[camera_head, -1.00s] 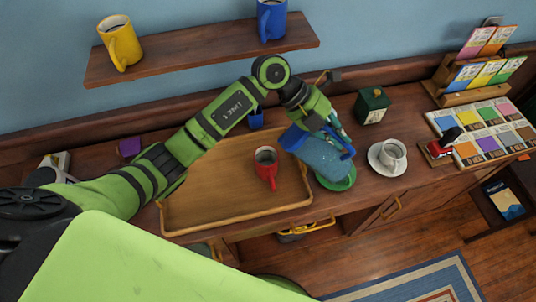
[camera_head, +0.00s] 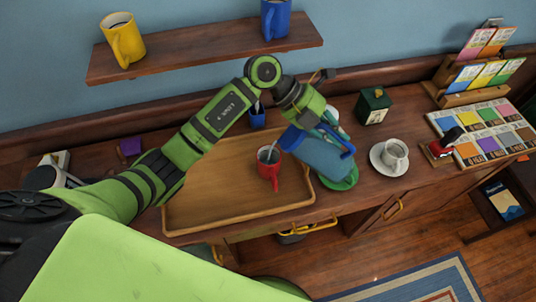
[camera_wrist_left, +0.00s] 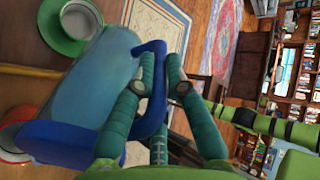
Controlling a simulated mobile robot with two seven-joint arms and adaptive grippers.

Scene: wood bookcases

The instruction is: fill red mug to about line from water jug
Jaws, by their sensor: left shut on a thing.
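The red mug (camera_head: 268,172) stands upright on the wooden tray. The translucent blue water jug (camera_head: 318,155) is tilted in the air, its blue rim end down toward the mug's opening. A thin pale streak shows between jug and mug, like water running. My left gripper (camera_head: 335,132) is shut on the jug's blue handle; in the left wrist view the gripper (camera_wrist_left: 160,75) closes around the handle (camera_wrist_left: 148,105) beside the jug body (camera_wrist_left: 100,75). The mug's fill level and any line are too small to tell. My right gripper is not in view.
The tray (camera_head: 200,213) has bare room left of the mug. A green saucer (camera_head: 345,184) lies under the jug. A small blue cup (camera_head: 257,119) stands behind the tray.

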